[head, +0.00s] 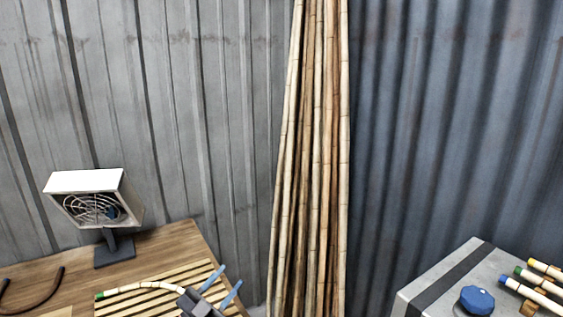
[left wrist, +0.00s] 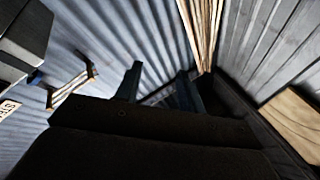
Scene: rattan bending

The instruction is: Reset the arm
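My left gripper (head: 230,277) is at the bottom of the head view, at the right part of the slatted rack. Its two blue fingers stand apart with nothing between them. In the left wrist view the dark fingers (left wrist: 160,70) are also apart and empty, with corrugated wall behind. A pale curved rattan piece (head: 150,285) with a green end lies over the slatted rack (head: 135,304), its right end hidden near the gripper; I cannot tell whether they touch. My right gripper is not in view.
A wooden table (head: 165,246) carries a white fan heater (head: 90,205) and a dark bent rod (head: 40,295). Tall rattan poles (head: 315,150) lean on the corrugated wall. A grey box (head: 430,290) with a blue knob (head: 477,299) stands right, beside several colour-tipped sticks (head: 545,285).

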